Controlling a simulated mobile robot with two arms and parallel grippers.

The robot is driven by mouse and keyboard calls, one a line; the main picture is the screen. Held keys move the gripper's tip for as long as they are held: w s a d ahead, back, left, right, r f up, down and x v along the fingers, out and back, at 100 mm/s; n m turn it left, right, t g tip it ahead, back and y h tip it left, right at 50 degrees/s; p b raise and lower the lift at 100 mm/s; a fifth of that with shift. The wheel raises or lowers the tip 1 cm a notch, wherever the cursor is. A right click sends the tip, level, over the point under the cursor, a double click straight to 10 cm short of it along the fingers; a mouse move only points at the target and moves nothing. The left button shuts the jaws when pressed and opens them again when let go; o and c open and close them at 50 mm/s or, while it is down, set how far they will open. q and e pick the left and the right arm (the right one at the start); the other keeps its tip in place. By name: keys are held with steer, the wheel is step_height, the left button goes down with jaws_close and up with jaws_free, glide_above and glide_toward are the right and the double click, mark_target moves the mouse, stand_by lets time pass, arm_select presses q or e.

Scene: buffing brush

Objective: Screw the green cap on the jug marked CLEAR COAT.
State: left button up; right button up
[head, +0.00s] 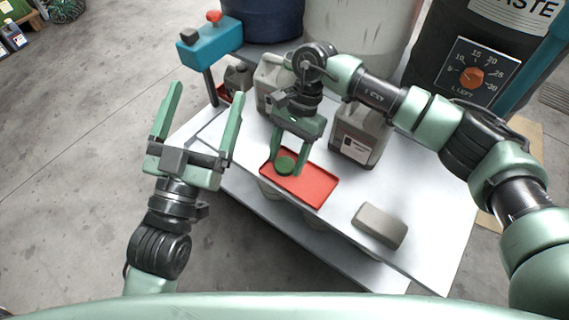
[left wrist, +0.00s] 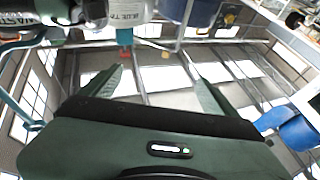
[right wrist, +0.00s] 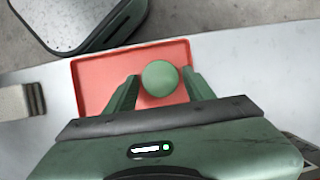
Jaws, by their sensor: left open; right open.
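The green cap (head: 285,165) lies in a shallow red tray (head: 318,192) on the white table. My right gripper (head: 288,168) is open and points down over the tray. In the right wrist view the cap (right wrist: 160,78) sits between its fingertips, with a gap visible at each side. One grey jug (head: 357,138) with a pale label stands right of the tray. Another grey jug (head: 266,90) stands behind, partly hidden by my right arm. I cannot read either label, so I cannot tell which is CLEAR COAT. My left gripper (head: 206,104) is open and empty, off the table's left side.
A grey block (head: 380,226) lies near the table's front right. Large drums (head: 365,35) stand behind the table. Floor at left is clear.

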mark_target(287, 162)
steer(key=c, duration=1)
steer(key=shift+r, duration=0.1)
steer(key=shift+c, duration=0.2)
steer(key=shift+r, duration=0.3)
arm_select(q)
step_height(287, 162, down, 10)
steer(key=a+g+y+p, duration=0.1)
steer(key=g+y+p, duration=0.1)
steer(key=g, duration=0.4)
steer(key=shift+w+f, duration=0.15)
steer(key=shift+w, duration=0.2)
arm_select(e)
step_height(287, 162, up, 9)
steer(key=shift+r, duration=0.15)
arm_select(q)
steer(key=shift+a, duration=0.1)
